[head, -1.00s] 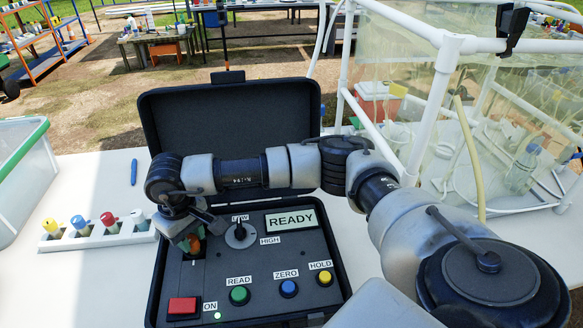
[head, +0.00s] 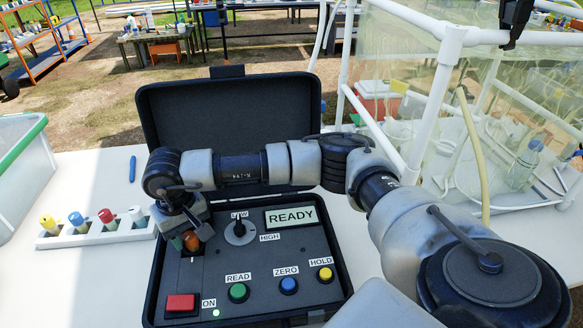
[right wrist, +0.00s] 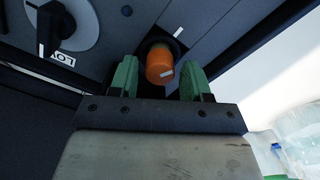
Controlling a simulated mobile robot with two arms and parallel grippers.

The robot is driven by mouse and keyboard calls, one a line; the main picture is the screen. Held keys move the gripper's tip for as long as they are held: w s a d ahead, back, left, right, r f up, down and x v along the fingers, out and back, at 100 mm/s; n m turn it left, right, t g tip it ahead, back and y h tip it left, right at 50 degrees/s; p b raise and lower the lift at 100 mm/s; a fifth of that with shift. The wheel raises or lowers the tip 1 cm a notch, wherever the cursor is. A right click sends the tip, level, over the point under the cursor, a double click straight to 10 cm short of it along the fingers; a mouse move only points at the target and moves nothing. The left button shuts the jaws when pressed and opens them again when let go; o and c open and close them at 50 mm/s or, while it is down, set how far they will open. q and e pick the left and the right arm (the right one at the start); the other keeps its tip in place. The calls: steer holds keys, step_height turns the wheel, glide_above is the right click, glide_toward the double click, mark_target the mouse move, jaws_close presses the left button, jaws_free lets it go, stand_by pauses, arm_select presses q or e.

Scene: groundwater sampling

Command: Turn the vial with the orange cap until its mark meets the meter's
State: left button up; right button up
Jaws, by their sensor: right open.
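The vial's orange cap (right wrist: 160,62) stands in a round socket of the meter (head: 260,262), at the panel's upper left; the vial's body is hidden. A short white mark (right wrist: 167,73) shows on the cap's near end. Another white line (right wrist: 177,33) lies on the panel beside the socket, across the cap from it; I cannot tell exactly how the two line up. My right gripper (right wrist: 159,80) is open, its green fingers on either side of the cap with gaps. In the head view, the cap (head: 192,240) shows between the fingers. My left gripper is out of view.
A white rack (head: 100,234) with yellow, blue, red and white capped vials stands left of the meter. The panel has a LOW/HIGH knob (head: 239,231), a READY display (head: 291,216) and several buttons. A blue pen (head: 132,168) lies behind. A white pipe frame (head: 432,110) stands right.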

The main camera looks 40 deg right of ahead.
steer(key=m, duration=0.4)
steer(key=shift+m+b, duration=0.35)
steer(key=shift+m, duration=0.05)
steer(key=m, duration=0.5)
steer(key=shift+m+b, duration=0.35)
steer(key=shift+m, duration=0.05)
steer(key=m, duration=1.1)
steer(key=shift+c, duration=0.2)
